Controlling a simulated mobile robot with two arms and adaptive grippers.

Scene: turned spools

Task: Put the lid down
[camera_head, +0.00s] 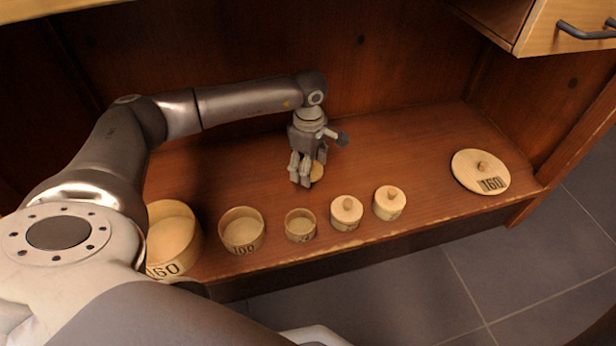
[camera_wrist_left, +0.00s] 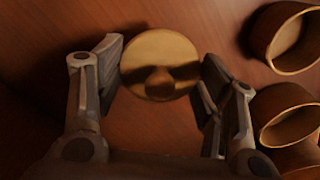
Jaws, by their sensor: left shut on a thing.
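My left gripper (camera_head: 302,180) points down over the middle of the wooden shelf and is shut on a small round pale wooden lid (camera_head: 317,171). The fingers partly hide the lid in the head view. In the left wrist view the lid (camera_wrist_left: 160,52) lies between the two fingers of my left gripper (camera_wrist_left: 163,62), its knob facing the camera. I cannot tell whether the lid touches the shelf. My right gripper is not in view.
Along the shelf's front stand open round boxes marked 160 (camera_head: 170,240) and 100 (camera_head: 242,232), a smaller open box (camera_head: 300,226) and two lidded boxes (camera_head: 346,213) (camera_head: 390,203). A large lid marked 160 (camera_head: 481,171) lies at right. Shelf (camera_head: 425,150) between is bare.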

